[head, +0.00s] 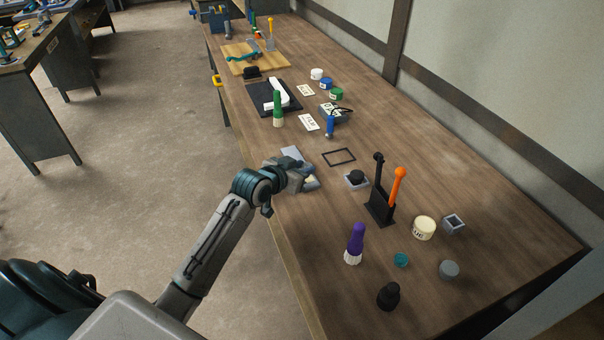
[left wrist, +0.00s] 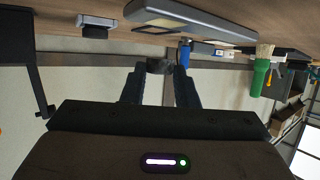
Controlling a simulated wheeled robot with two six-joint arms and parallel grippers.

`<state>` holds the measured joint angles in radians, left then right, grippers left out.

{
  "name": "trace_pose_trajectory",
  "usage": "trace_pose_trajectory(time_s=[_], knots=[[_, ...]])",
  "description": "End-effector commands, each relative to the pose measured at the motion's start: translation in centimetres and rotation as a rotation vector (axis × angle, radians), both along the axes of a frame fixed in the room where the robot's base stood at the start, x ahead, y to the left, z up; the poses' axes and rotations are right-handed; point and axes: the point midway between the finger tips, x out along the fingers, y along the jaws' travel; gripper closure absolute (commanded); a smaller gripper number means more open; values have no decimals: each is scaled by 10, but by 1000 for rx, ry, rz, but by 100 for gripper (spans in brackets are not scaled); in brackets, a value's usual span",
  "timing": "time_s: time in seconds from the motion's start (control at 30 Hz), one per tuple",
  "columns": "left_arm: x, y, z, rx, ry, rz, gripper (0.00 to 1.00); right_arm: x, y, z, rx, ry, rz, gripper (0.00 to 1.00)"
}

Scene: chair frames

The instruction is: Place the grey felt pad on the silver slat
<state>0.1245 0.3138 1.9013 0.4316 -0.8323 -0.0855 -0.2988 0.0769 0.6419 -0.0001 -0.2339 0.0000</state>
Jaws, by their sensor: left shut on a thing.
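The silver slat (head: 292,153) lies flat near the table's left edge, partly hidden under my left gripper in the head view. In the left wrist view the slat (left wrist: 215,29) shows near the top, with a cream patch on its face. My left gripper (head: 306,180) is over the slat. In the left wrist view my left gripper (left wrist: 160,78) is shut on a small dark grey piece (left wrist: 160,65), which looks like the grey felt pad. This piece appears apart from the slat. My right gripper is not in view.
A small silver tray with a black knob (head: 356,178) and a black frame outline (head: 339,156) lie to the right. A purple brush (head: 355,243), a cream jar (head: 424,228) and a green brush (head: 278,110) stand nearby.

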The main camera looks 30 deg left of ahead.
Motion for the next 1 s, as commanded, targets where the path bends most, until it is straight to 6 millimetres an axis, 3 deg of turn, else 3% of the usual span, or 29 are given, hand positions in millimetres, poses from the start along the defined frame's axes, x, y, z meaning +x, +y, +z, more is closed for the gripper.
trace_pose_trajectory(time_s=[0.13,0.4,0.77,0.8,0.87,1.0], knots=[[6,2,-6,1,3,0,94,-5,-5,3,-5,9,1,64],[5,2,-36,0,2,0,94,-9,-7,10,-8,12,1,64],[5,2,-40,1,1,1,94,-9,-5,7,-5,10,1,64],[5,2,-39,1,0,1,66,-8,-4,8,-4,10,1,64],[5,2,-39,1,0,1,54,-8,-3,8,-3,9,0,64],[5,2,-39,1,0,1,52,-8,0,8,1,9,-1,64]])
